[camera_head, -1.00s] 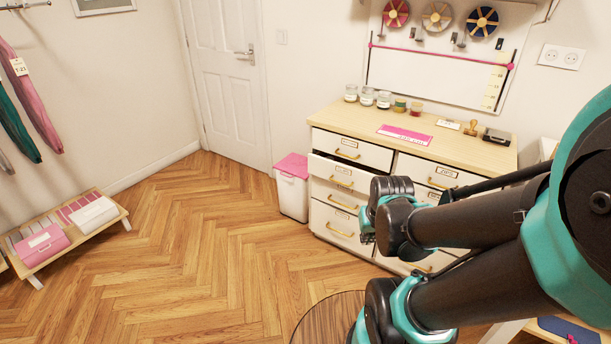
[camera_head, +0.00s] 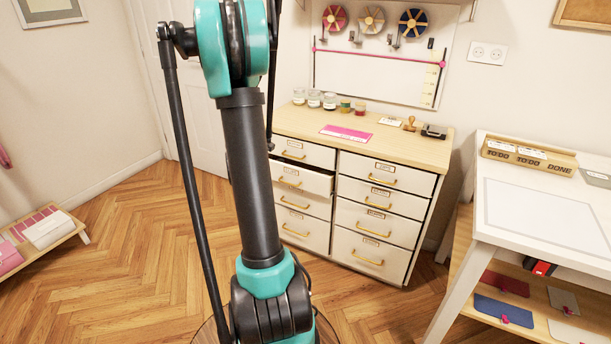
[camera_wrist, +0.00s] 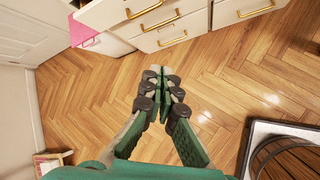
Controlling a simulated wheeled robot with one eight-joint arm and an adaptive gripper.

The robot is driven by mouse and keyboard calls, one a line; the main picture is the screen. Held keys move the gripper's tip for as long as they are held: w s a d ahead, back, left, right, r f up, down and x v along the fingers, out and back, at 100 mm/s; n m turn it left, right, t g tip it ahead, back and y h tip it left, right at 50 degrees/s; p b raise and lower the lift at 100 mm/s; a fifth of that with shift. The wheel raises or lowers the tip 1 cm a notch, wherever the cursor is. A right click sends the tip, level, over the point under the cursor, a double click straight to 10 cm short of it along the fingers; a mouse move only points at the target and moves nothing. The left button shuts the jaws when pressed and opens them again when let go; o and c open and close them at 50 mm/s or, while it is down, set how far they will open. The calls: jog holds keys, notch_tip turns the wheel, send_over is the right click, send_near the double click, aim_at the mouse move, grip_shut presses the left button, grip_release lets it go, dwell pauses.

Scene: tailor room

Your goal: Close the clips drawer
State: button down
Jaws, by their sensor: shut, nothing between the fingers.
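A white drawer cabinet (camera_head: 318,247) with a wooden top stands in the middle of the head view. In its left column, the second drawer from the top (camera_head: 318,183) is pulled out a little. The other drawers look flush. The drawer labels are too small to read, so I cannot tell which one says clips. My gripper (camera_wrist: 162,72) shows in the wrist view, shut and empty, above the wood floor and apart from the cabinet's drawer fronts (camera_wrist: 200,30). In the head view my arm passes left of the cabinet, and the gripper is out of that picture.
Jars (camera_head: 330,101), a pink card (camera_head: 346,133) and a stamp (camera_head: 409,124) are on the cabinet top. A white table (camera_head: 540,215) with a lower shelf stands at the right. A low rack (camera_head: 75,228) is at the left. The floor before the cabinet is partly clear.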

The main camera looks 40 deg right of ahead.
jog(key=w+d+f+n+g+h, duration=0.1)
jog(key=d+f+n, duration=0.2)
jog(key=d, duration=0.5)
jog(key=w+d+f+n+h, duration=0.1)
jog(key=d+f+n, duration=0.2)
jog(key=d, duration=0.4)
send_near(310, 176)
jog(key=f, duration=0.1)
jog(key=d+f, duration=0.1)
jog(key=w+d+f, duration=0.1)
jog(key=f, duration=0.1)
jog(key=shift+f, duration=0.15)
jog(key=shift+w+d, duration=0.4)
jog(key=shift+d, duration=0.3)
jog(key=d, duration=0.1)
jog(key=w+d, duration=0.1)
jog(key=d, duration=0.2)
jog(key=shift+w+d, duration=0.15)
jog(key=shift+w, duration=0.15)
jog(key=shift+w+d, duration=0.1)
jog(key=shift+w, duration=0.05)
